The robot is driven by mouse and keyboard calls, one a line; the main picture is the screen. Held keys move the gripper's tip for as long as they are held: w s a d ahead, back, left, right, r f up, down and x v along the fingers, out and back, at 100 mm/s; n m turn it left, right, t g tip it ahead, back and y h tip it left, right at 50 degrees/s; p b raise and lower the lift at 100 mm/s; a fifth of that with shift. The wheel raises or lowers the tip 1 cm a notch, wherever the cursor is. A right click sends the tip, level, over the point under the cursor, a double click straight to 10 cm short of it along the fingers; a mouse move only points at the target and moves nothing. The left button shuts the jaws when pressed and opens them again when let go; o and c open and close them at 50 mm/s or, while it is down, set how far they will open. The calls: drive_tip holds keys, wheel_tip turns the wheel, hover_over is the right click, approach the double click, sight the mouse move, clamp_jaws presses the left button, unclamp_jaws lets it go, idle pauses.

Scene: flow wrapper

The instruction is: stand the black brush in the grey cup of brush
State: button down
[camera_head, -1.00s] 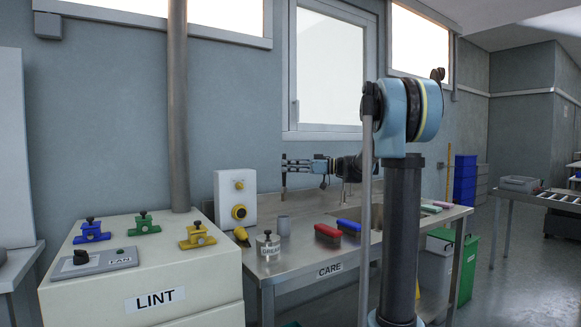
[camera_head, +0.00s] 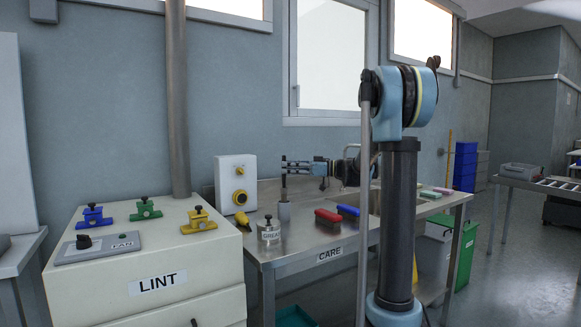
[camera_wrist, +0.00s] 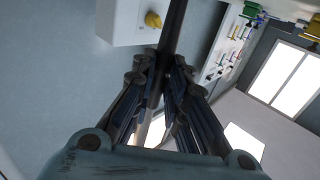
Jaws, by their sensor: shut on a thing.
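The grey cup (camera_head: 284,212) stands upright on the steel bench, near its left end. My gripper (camera_head: 284,165) is straight above the cup in the head view, shut on the black brush (camera_head: 284,188). The brush hangs about upright, and its lower end meets the cup's rim in the picture. I cannot tell whether the tip is inside the cup. In the wrist view the dark brush (camera_wrist: 175,28) runs from between the fingers (camera_wrist: 160,75) to the top edge. The cup cannot be made out there.
A white box with yellow knobs (camera_head: 237,180) stands behind left of the cup. Red (camera_head: 328,221) and blue (camera_head: 348,212) brushes lie to the right. The LINT cabinet (camera_head: 150,262) is at the left.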

drive_tip(key=shift+f, duration=2)
drive_tip(key=c, duration=1.5)
unclamp_jaws()
drive_tip(key=shift+d, duration=0.1)
drive_tip(key=d, duration=0.4)
drive_tip(key=s+d, duration=0.1)
drive_tip(key=d, duration=0.6)
drive_tip(key=shift+s+d, duration=0.35)
drive_tip(key=shift+s, duration=0.05)
drive_tip(key=shift+f, duration=0.1)
